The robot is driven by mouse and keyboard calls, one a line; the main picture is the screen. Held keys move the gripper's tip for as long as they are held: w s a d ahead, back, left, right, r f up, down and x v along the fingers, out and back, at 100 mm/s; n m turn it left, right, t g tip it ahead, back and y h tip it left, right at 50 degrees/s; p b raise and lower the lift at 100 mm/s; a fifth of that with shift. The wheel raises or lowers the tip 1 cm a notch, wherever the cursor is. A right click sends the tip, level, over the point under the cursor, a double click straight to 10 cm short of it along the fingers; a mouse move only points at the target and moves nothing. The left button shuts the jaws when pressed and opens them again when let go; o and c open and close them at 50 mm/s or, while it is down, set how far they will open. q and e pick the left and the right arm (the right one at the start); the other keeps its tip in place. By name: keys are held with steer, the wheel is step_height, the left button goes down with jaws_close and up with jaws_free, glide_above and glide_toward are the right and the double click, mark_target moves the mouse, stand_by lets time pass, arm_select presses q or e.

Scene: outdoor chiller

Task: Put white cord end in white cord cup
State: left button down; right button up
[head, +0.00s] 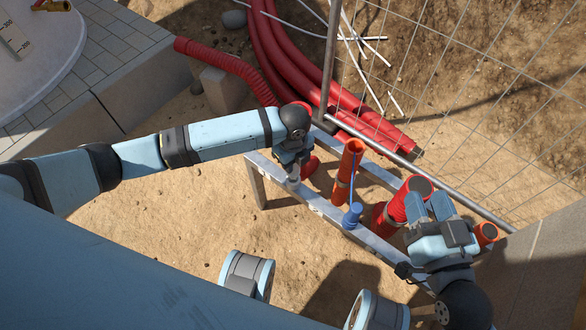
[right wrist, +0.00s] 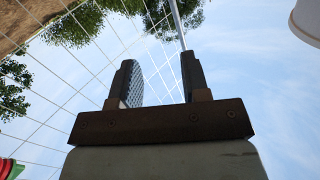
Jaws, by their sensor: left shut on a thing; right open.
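My left gripper (head: 292,158) is shut at the left end of the metal rack, pointing down. A small whitish cup-like piece (head: 293,183) sits on the front rail just below its fingers; it looks like the white cord cup. The white cord end is not clearly visible, and what the fingers hold is hidden by the wrist. I cannot tell whether the held thing is inside the cup. My right gripper (head: 430,206) is open over the rack's right part. Its parted fingers (right wrist: 160,85) have only sky and fence between them in the right wrist view.
The metal rack (head: 325,208) carries an orange pipe (head: 345,170), a blue cup (head: 352,216) with a blue cord and red pipes (head: 400,205). A wire fence (head: 480,110) stands behind. Sandy ground (head: 180,220) lies open at the front left.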

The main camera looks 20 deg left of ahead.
arm_select(q)
step_height(320, 180, down, 4)
steer(key=shift+r+b, duration=0.1)
steer(key=shift+b, duration=0.55)
arm_select(e)
steer(key=shift+a+r+t+y, duration=0.25)
steer(key=shift+r+t, duration=0.05)
steer(key=shift+r, duration=0.35)
steer(key=shift+a+r+t+y, duration=0.2)
steer(key=shift+r+t+y, duration=0.1)
steer(key=shift+r, duration=0.3)
arm_select(q)
steer(key=c, duration=0.8)
jaws_free()
steer(key=shift+f, duration=0.2)
arm_select(e)
steer(key=shift+f, duration=0.1)
arm_select(q)
steer(key=shift+r, duration=0.15)
arm_select(e)
steer(key=shift+f, duration=0.1)
